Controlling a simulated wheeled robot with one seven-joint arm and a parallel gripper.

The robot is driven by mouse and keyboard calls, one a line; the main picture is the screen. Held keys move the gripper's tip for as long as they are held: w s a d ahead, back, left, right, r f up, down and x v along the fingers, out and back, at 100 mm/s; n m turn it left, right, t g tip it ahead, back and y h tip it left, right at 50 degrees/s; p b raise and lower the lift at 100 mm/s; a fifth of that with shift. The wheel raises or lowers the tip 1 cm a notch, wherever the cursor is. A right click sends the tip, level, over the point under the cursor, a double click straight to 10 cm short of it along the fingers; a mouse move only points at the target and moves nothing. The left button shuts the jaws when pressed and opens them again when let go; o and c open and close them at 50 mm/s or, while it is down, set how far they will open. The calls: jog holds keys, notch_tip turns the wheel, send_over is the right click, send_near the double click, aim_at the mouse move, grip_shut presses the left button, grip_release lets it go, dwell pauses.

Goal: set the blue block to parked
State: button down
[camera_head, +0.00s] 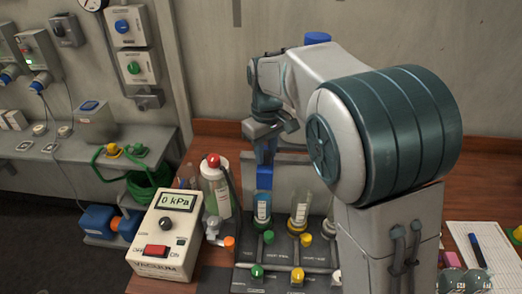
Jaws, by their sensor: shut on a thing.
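The blue block (264,177) is in the middle of the view, directly below my gripper and at the top of a clear, labelled tube on a grey rack panel. My gripper (265,157) points down at it from above and is shut on it, as far as the small, dark view of the fingers shows. The exact contact is hard to make out. Small lettering on the panel (242,277) is too small to read. My arm hides the panel's right part.
A vacuum box (180,205) reading 0 kPa and a red-capped bottle (216,190) stand close left of the panel. Paper with a pen (478,250) lies far right. A side shelf (75,150) holds cables.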

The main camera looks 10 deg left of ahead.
jog(key=w+d+b, duration=0.2)
jog(key=d, duration=3)
jog(key=shift+d+b, duration=0.4)
jog(key=c, duration=1.1)
grip_release()
jog(key=shift+d, duration=0.2)
jog(key=shift+a, duration=0.1)
notch_tip(320, 180, up, 14)
jog(key=shift+s+f, duration=0.1)
jog(key=shift+s, duration=0.05)
